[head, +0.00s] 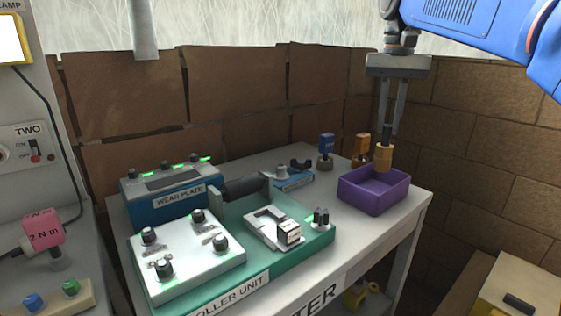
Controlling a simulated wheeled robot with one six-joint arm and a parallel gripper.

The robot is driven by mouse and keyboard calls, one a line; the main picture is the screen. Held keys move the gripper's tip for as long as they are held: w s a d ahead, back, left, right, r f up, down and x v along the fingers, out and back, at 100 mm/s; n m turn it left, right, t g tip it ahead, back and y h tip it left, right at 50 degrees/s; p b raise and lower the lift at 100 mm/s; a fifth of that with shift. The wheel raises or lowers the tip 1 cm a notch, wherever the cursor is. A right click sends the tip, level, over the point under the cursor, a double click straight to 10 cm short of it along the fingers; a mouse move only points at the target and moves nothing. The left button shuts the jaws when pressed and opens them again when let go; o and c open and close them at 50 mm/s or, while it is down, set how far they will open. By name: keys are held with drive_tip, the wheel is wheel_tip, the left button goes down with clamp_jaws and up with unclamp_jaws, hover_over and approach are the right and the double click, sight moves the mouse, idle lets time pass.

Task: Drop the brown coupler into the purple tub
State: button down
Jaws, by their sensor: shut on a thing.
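The brown coupler (384,156) is orange-brown with a dark upper part and hangs upright from my gripper (388,126). My gripper points down, and its two fingers are shut on the dark upper part. The purple tub (362,199) is an open rectangular box near the right end of the table. The coupler's lower end shows against the tub's opening and back rim. From this one view I cannot tell its exact height above the tub floor. The part of the tub floor that shows looks empty.
A similar orange piece (361,146) and a blue piece (326,146) stand behind the tub. A green unit with a white panel (187,258) and a blue box (172,192) fill the table's left. A brown brick wall (460,130) stands close behind and right.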

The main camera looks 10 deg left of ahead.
sight(388, 146)
drive_tip(key=shift+s+d+f, duration=0.15)
drive_tip(key=shift+d+f, duration=0.15)
drive_tip(key=shift+d, duration=0.1)
drive_tip(key=shift+f, duration=2.8)
drive_tip(key=c, duration=1.6)
unclamp_jaws()
wheel_tip(388, 146, up, 12)
